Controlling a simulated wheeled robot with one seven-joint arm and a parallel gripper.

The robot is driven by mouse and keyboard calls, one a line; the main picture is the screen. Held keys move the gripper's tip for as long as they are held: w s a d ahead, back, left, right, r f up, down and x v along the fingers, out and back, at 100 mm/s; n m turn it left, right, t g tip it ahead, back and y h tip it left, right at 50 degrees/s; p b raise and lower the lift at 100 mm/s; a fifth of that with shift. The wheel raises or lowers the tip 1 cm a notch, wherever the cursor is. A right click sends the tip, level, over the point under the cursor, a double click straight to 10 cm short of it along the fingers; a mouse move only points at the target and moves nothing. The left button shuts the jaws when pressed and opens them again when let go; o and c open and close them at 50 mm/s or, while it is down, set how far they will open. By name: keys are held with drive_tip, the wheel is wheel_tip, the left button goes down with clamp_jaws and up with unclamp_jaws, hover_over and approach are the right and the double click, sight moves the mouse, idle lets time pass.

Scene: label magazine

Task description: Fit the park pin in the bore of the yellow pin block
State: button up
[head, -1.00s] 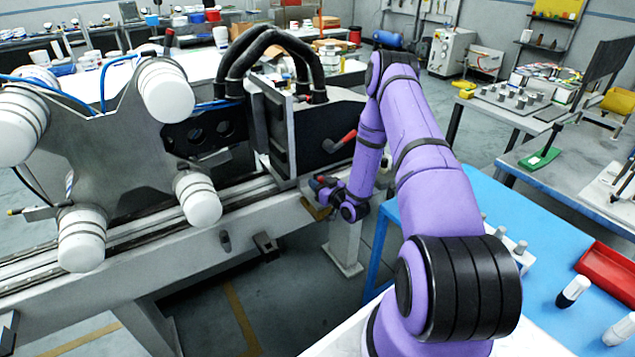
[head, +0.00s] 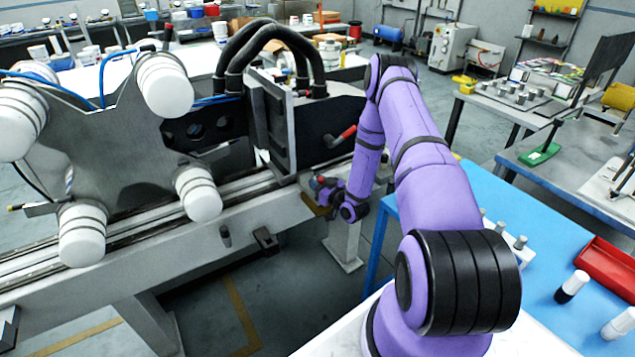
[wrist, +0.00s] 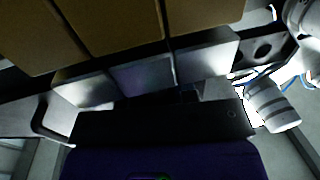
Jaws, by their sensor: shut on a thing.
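My gripper (head: 328,190) is at the right end of the machine's rail, low beside the dark carriage. It is shut, and a small red end (head: 317,183) shows at its fingers, which looks like the park pin. Most of the pin is hidden. The yellow pin block (head: 316,209) shows as a small brownish-yellow piece just below my gripper, partly covered. I cannot tell whether the pin is in the bore or above it. The wrist view is dark and shows neither the pin nor the bore clearly.
The dark carriage (head: 325,120) with a red-handled lever (head: 342,136) stands close behind my gripper. A metal plate with white rollers (head: 198,195) is at left. A blue table (head: 540,240) with a red tray (head: 610,270) is at right. Open floor lies below the rail.

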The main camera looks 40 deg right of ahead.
drive_tip(key=shift+f, duration=0.75)
drive_tip(key=o, duration=1)
drive_tip(key=s, duration=1)
drive_tip(key=shift+s+d, duration=0.35)
drive_tip(key=shift+d, duration=0.05)
